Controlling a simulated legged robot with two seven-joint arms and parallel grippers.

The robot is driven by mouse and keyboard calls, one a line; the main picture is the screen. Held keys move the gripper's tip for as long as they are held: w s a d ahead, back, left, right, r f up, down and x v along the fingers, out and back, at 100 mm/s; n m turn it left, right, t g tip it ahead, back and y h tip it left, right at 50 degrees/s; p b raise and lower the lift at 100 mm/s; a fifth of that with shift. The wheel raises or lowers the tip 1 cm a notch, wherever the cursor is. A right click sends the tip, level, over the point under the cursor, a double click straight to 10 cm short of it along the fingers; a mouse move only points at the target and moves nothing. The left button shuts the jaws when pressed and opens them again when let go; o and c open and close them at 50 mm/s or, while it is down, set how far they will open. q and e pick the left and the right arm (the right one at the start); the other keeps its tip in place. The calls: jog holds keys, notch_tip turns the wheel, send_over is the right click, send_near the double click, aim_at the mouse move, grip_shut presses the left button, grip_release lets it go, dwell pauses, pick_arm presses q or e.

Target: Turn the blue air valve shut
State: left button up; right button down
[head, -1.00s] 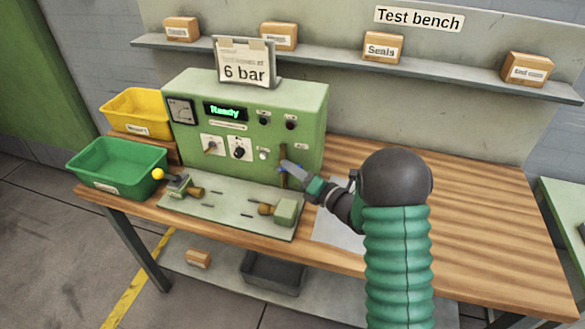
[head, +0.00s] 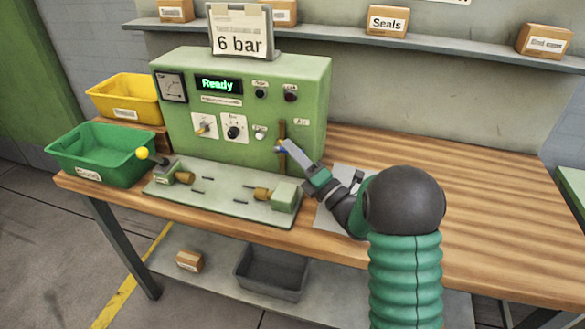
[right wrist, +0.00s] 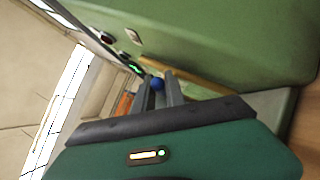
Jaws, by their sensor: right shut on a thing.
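The blue air valve (head: 281,149) is on the front of the green test machine (head: 300,95), at its right side below the "Air" label. Only a small blue part of it shows in the head view; in the right wrist view a round blue piece (right wrist: 157,84) shows between the fingers. A brass-coloured vertical pipe (head: 282,133) runs by the valve. My right gripper (head: 285,148) is shut on the blue valve, its fingers reaching in from the lower right. The fingers also show in the right wrist view (right wrist: 160,92). My left gripper is not in view.
The machine's display (head: 218,85) reads "Ready", and a "6 bar" sign (head: 240,40) stands on top. A fixture plate (head: 225,200) with a yellow-knobbed lever (head: 142,153) lies in front. Green (head: 75,163) and yellow (head: 105,105) bins stand left. The bench (head: 450,190) is clear to the right.

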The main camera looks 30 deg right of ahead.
jog(key=shift+f, duration=0.35)
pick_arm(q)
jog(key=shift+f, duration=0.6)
pick_arm(e)
jog(key=shift+r, duration=0.2)
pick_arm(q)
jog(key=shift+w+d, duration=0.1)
pick_arm(e)
jog(key=c, duration=1.4)
grip_release()
jog(key=shift+d, duration=0.15)
jog(key=shift+s+f, duration=0.25)
jog(key=shift+s, duration=0.15)
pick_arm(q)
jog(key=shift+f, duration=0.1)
pick_arm(e)
jog(key=s, duration=0.4)
jog(key=s+d, duration=0.1)
jog(key=s, duration=0.4)
jog(key=s+d, duration=0.1)
jog(key=s, duration=0.3)
jog(key=shift+s+d+f, duration=0.1)
jog(key=shift+s+f, duration=0.3)
